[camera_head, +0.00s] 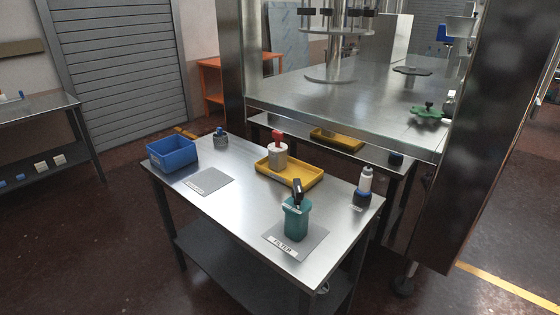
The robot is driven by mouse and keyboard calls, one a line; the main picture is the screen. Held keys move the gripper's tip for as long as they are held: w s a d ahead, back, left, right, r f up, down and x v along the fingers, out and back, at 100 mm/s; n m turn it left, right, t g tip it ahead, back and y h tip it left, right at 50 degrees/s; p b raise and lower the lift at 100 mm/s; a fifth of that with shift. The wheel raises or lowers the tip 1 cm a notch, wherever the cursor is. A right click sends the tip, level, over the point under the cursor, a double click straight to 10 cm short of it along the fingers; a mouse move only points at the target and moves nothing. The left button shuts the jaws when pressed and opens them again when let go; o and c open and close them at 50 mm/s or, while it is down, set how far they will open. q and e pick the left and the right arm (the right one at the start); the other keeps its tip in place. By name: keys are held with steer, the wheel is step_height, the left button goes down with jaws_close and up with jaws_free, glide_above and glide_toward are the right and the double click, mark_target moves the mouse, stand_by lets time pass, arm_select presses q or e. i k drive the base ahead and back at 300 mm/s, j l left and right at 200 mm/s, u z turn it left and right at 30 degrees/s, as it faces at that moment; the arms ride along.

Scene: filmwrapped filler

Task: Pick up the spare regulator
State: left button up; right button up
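Neither of my grippers is in view. I cannot tell for certain which item is the spare regulator. A small grey ribbed piece with a blue top (220,139) stands upright at the back left of the steel table (235,215). A white cylinder with a red top (278,151) stands in a yellow tray (299,183) at the back middle. A teal body with a black top (297,217) stands on a grey mat (283,248) whose label seems to read FILTER. A white and dark bottle-like piece (364,188) stands near the right corner.
A blue bin (172,153) sits at the table's left end. Another grey mat (209,180), label unreadable, lies bare beside it. Behind stands a large machine with a steel deck (355,97), a green part (429,113) and a dark post (490,140) at right. The table's middle is clear.

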mark_target(278, 156)
steer(key=k+z, duration=0.15)
steer(key=z, duration=0.95)
steer(key=j+z, duration=0.55)
steer(key=k+j, duration=0.1)
steer(key=j, duration=0.35)
steer(key=k+j, duration=0.15)
steer(key=j, duration=0.3)
